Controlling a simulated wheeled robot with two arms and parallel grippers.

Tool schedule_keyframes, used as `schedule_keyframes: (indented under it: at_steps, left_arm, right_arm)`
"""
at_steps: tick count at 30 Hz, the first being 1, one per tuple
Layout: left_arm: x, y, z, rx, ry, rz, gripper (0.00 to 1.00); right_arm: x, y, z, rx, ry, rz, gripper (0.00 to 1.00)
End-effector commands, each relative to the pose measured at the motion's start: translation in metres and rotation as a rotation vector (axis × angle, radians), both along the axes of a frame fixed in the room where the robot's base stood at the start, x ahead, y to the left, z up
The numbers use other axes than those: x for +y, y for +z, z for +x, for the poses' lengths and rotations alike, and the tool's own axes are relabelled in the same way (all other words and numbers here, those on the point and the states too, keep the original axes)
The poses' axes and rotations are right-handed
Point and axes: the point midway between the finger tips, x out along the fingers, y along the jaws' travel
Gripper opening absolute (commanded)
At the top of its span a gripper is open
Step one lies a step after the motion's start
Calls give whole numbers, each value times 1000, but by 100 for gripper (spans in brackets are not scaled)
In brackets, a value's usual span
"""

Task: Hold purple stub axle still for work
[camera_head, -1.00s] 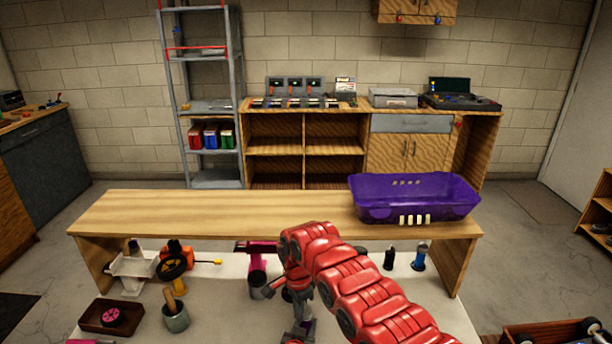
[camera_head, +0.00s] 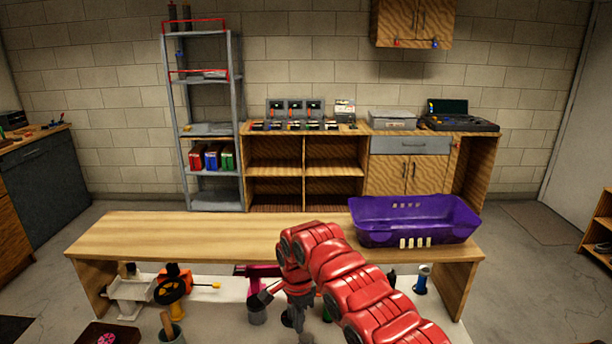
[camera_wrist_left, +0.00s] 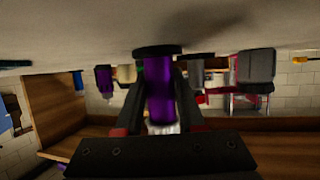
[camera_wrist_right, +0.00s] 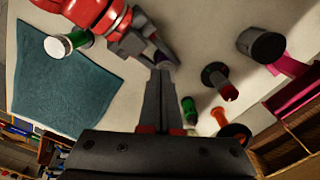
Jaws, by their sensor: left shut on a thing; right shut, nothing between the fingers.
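The purple stub axle (camera_wrist_left: 160,95) shows in the left wrist view as a purple cylinder with a dark round end against the pale work surface. My left gripper (camera_wrist_left: 160,78) is shut on it, one finger on each side. In the right wrist view my red left arm comes in from the top left, its gripper (camera_wrist_right: 150,50) at the axle, of which only a little shows. My right gripper (camera_wrist_right: 162,75) is shut and empty, its tips close to the left gripper. I cannot tell whether they touch. In the head view my right arm hides most of this area.
A wooden raised shelf (camera_head: 190,235) with a purple basket (camera_head: 415,222) spans the bench. Near the grippers in the right wrist view are a grey cup (camera_wrist_right: 262,45), a dark spool (camera_wrist_right: 219,78), a green bottle (camera_wrist_right: 189,109) and a pink part (camera_wrist_right: 290,90). A teal mat (camera_wrist_right: 70,85) lies left.

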Motion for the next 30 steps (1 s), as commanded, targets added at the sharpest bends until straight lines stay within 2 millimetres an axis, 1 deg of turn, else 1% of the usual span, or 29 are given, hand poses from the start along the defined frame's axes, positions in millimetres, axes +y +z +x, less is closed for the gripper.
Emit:
schedule_keyframes:
  at_steps: [5,15,18,21,30]
  left_arm:
    - [0,0,0,-1,0,0,0]
    - [0,0,0,-1,0,0,0]
    - [0,0,0,-1,0,0,0]
    - [0,0,0,-1,0,0,0]
    - [0,0,0,0,0,0,0]
  right_arm:
    - [0,-13,-1,4,0,-1,0]
    - [1,-55,-1,1,1,0,0]
    - [1,-64,0,1,1,0,0]
    - [0,-68,0,1,1,-1,0]
    - [0,-69,0,1,0,0,0]
